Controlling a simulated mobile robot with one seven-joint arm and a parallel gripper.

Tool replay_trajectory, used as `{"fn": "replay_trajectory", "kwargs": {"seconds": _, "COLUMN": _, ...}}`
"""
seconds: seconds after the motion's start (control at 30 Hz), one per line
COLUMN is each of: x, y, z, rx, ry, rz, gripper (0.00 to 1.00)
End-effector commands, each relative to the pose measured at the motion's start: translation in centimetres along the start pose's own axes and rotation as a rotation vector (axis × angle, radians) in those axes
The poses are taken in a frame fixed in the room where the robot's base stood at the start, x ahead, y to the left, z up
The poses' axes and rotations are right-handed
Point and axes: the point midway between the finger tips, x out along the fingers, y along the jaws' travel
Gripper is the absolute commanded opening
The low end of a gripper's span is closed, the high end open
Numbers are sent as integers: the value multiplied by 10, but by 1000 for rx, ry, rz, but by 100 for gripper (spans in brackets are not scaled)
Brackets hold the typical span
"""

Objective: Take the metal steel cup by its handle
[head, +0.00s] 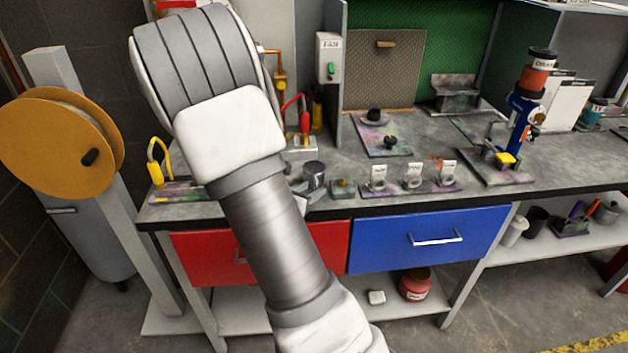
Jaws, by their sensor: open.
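A small dark grey metal cup (314,175) stands upright on the grey workbench (340,150), just right of my arm in the head view. I cannot make out its handle; its left side is close to the edge of my arm, which hides the bench there. My arm rises from the bottom middle to the upper left and covers part of the bench front. My gripper is not clearly in view. A small pale grey piece shows beside my arm, just below the cup, and I cannot tell what it is.
A dark grey block (342,188) and several small labelled holders (414,180) stand right of the cup along the front edge. A red-handled tool (304,120) stands behind it. Red (205,258) and blue (425,240) drawers are below. An orange reel (55,145) stands left.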

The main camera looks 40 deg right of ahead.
Motion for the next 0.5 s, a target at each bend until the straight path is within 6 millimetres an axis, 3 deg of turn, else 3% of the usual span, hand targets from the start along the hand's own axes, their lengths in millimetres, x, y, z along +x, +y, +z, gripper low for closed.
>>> {"fn": "replay_trajectory", "kwargs": {"seconds": 0.1, "x": 11, "y": 0, "z": 0, "rx": 1, "ry": 0, "rz": -1, "gripper": 45}}
{"fn": "replay_trajectory", "kwargs": {"seconds": 0.33, "x": 12, "y": 0, "z": 0, "rx": 0, "ry": 1, "rz": 0, "gripper": 45}}
{"fn": "replay_trajectory", "kwargs": {"seconds": 0.5, "x": 12, "y": 0, "z": 0, "rx": 0, "ry": 1, "rz": 1, "gripper": 16}}
